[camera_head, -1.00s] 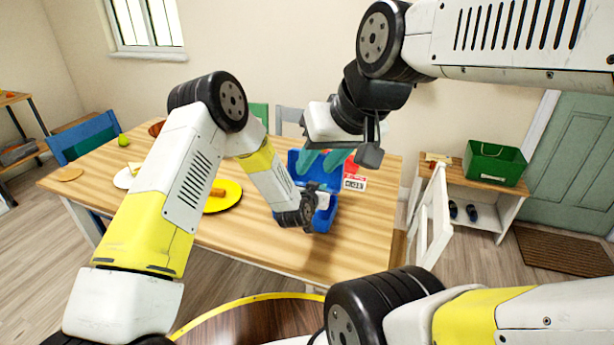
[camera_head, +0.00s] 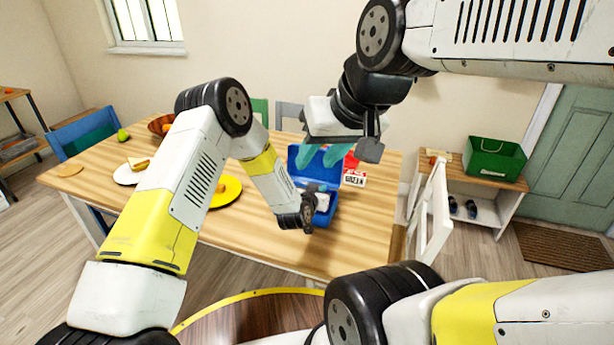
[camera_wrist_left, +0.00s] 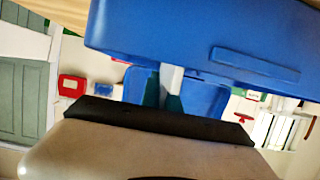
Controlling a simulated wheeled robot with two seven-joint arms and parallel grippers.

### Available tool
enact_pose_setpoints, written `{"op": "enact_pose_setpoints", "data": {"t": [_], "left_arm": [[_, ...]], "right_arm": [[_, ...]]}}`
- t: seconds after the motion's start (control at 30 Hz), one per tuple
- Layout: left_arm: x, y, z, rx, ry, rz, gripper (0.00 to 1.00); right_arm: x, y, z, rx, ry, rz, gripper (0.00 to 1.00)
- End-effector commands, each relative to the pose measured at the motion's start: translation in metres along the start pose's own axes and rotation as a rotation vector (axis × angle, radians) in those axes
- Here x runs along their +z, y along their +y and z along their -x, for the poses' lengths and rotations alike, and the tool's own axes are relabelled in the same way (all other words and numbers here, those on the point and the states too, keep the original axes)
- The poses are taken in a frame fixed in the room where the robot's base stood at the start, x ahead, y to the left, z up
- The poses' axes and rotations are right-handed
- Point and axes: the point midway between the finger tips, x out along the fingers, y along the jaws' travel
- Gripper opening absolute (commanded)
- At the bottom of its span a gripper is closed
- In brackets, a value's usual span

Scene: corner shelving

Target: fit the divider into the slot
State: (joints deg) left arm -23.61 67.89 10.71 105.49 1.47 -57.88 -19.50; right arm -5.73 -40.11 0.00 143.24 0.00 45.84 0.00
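An open blue box (camera_head: 331,212) stands on the wooden table, its lid (camera_head: 296,165) raised at the back. A small whitish piece (camera_head: 322,201) shows inside it; I cannot tell whether it is the divider. The slot cannot be made out. My left gripper (camera_head: 308,212) is at the box's front left; its fingers are hidden. In the left wrist view, blue plastic (camera_wrist_left: 200,35) fills the top, and a pale upright piece (camera_wrist_left: 171,80) stands between teal parts below it.
A red-and-white package (camera_head: 354,175) stands right of the box. A yellow plate (camera_head: 228,190), a white plate (camera_head: 125,176) and a brown bowl (camera_head: 160,124) are to the left. A white chair (camera_head: 432,220) is at the table's right end. The table front is clear.

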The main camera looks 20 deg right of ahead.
Motion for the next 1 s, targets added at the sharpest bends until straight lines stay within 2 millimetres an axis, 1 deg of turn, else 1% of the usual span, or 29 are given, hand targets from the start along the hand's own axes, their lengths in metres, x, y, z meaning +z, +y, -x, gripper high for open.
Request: {"op": "enact_pose_setpoints", "data": {"t": [0.67,0.77,0.8,0.83,1.0], "left_arm": [[0.017,0.0,-0.006,0.0,-0.001,-0.001,0.0],[0.016,0.0,-0.006,0.0,0.0,-0.001,0.19],[0.016,0.0,-0.006,0.0,0.0,-0.001,0.27],[0.016,0.0,-0.006,0.0,0.0,-0.001,0.3],[0.016,0.0,-0.006,0.0,0.0,-0.001,0.3]], "right_arm": [[0.0,0.0,0.0,0.0,0.0,0.0,0.36],[0.0,0.0,0.0,0.0,0.0,0.0,0.36],[0.0,0.0,0.0,0.0,0.0,0.0,0.36],[0.0,0.0,0.0,0.0,0.0,0.0,0.36],[0.0,0.0,0.0,0.0,0.0,0.0,0.36]]}}
